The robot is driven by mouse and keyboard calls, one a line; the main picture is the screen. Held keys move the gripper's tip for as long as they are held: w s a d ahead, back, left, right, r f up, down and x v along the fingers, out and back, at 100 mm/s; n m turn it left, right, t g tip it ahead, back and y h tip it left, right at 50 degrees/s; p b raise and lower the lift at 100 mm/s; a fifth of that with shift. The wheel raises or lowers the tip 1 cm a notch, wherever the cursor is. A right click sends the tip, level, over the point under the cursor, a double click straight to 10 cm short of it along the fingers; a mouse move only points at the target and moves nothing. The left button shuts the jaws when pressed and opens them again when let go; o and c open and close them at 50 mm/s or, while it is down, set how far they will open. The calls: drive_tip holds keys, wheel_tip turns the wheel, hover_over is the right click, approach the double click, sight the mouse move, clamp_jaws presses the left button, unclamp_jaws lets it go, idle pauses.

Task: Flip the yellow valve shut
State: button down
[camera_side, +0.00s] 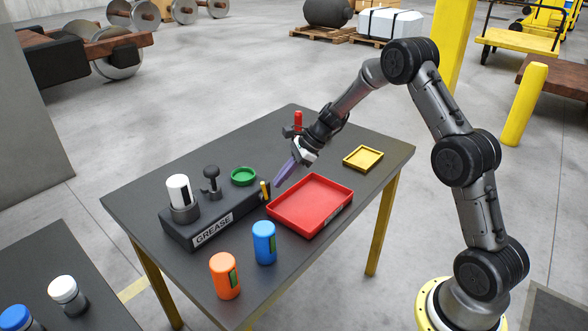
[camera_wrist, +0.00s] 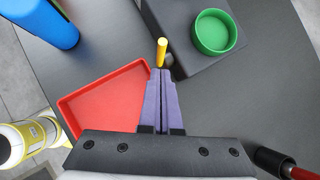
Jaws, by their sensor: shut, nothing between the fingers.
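The yellow valve (camera_side: 264,188) is a small lever at the right end of the dark GREASE block (camera_side: 212,226). In the side view it stands roughly upright. In the wrist view the yellow valve (camera_wrist: 162,51) shows just beyond my fingertips, with a dark round part at its base. My gripper (camera_side: 278,184) has long purple fingers, angled down beside the valve on its right. In the wrist view my gripper (camera_wrist: 161,73) is shut with nothing between the fingers. The tips are very close to the valve; I cannot tell whether they touch it.
A red tray (camera_side: 310,204) lies right of the valve, close under my fingers. A green dish (camera_side: 243,176) is behind the block. Blue (camera_side: 264,243) and orange (camera_side: 225,276) canisters stand in front. A yellow tray (camera_side: 363,158) and a red-handled tool (camera_side: 298,122) are farther back.

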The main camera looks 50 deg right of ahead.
drive_tip(key=shift+w+a+f, duration=0.15)
drive_tip(key=shift+w+a, duration=0.35)
drive_tip(key=shift+a, duration=0.25)
drive_tip(key=shift+a+h, duration=0.2)
drive_tip(key=shift+h, duration=0.2)
